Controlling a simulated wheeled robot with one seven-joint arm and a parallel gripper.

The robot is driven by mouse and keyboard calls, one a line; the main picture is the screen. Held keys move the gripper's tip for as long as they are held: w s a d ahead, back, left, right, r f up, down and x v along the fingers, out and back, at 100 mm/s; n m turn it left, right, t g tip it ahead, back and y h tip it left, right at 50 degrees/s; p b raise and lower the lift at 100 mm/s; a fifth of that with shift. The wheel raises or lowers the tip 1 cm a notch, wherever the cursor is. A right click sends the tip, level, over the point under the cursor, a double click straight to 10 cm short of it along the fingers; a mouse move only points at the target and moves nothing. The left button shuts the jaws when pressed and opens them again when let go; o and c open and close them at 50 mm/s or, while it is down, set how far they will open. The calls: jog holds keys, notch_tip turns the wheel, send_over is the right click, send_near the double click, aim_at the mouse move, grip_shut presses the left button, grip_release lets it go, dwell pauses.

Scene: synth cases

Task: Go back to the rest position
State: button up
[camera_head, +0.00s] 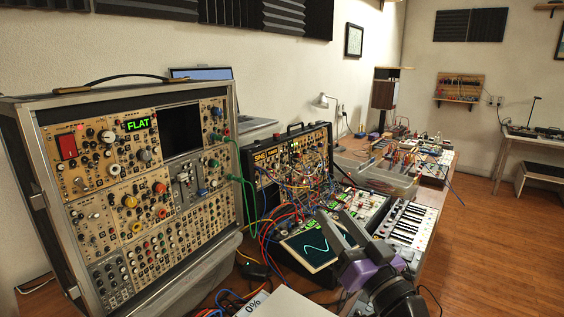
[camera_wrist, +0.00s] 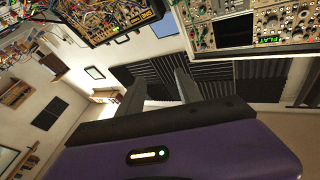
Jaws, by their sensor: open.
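My gripper (camera_head: 338,218) is in the lower middle of the head view, black and purple, in front of a dark screen with a cyan waveform (camera_head: 312,248). Its two dark fingers point up and toward the synth cases. They stand apart with nothing between them, as the wrist view also shows (camera_wrist: 159,82). The large synth case (camera_head: 140,200), with a green FLAT display, stands at the left and is clear of the fingers. The wrist view is strongly tilted; it shows part of that panel at the top right. My gripper hides part of the screen's right side.
A second case (camera_head: 290,160) with many patch cables stands behind the screen. A small keyboard (camera_head: 409,222) lies right of my gripper. A pale panel reading 0% (camera_head: 275,303) is at the bottom. Wooden floor (camera_head: 505,250) is open at the right.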

jog(key=s+d+f+m+h, duration=0.2)
jog(key=s+d+f+h, duration=0.2)
jog(key=s+f, duration=0.45)
jog(key=s+d+f+m+h, duration=0.3)
jog(key=s+d+f+h, duration=0.15)
jog(key=s, duration=0.65)
jog(key=s+f+n+g, duration=0.1)
jog(key=s+f, duration=0.3)
jog(key=s, duration=0.9)
jog(key=s+f+n+g, duration=0.2)
jog(key=s+f+g, duration=0.1)
jog(key=s, duration=1.1)
jog(key=shift+s+d+f+p, duration=0.25)
jog(key=shift+d+f+p, duration=0.15)
jog(key=shift+f, duration=0.25)
